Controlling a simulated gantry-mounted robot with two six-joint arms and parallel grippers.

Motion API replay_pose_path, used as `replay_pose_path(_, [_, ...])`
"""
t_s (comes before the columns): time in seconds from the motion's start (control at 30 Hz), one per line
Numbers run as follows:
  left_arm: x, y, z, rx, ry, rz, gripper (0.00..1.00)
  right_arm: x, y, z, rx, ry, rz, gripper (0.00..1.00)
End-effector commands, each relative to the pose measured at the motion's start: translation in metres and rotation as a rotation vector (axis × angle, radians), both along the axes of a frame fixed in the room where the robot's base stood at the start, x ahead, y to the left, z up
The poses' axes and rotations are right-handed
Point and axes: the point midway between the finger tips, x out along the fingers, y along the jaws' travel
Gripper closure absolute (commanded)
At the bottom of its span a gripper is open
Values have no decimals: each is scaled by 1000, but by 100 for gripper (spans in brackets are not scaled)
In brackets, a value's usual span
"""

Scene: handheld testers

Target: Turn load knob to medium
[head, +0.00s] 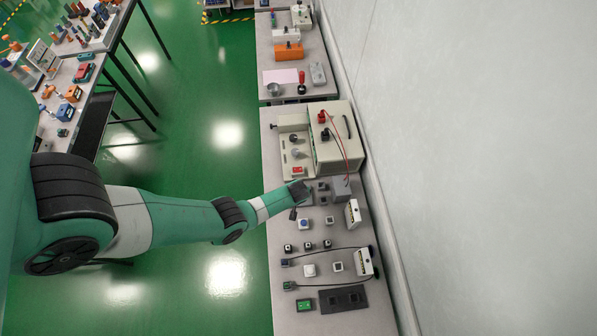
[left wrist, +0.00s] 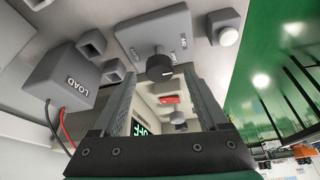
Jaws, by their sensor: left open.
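A black round knob (left wrist: 159,68) with a pale mark sits on a grey plate (left wrist: 150,28) in the left wrist view. Small labels stand around it, too small to read surely. My left gripper (left wrist: 161,73) is open, with one finger on each side of the knob; I cannot tell whether either touches it. A grey box marked LOAD (left wrist: 68,80) stands to the left with a black and a red wire; it also shows in the head view (head: 341,190). In the head view my left gripper (head: 300,193) reaches over the bench and largely hides the knob.
A large beige tester (head: 335,140) with red leads stands beyond the gripper on the bench (head: 283,240). Small switches and blocks, such as a blue-topped one (head: 304,224), lie nearer. A wall (head: 480,150) runs along the right. A green display (left wrist: 140,128) shows between the fingers.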

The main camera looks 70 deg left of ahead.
Motion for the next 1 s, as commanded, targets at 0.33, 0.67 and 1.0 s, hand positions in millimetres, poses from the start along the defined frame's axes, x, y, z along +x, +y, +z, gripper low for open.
replay_pose_path(0.33, [2,6,-13,-1,-1,1,24,0,0,-9,0,-1,0,50])
replay_pose_path(0.67, [2,5,-13,0,-1,0,70,0,0,-9,0,-1,0,50])
replay_pose_path(1.0, [2,5,-13,0,-1,-3,100,0,0,-9,0,-1,0,50])
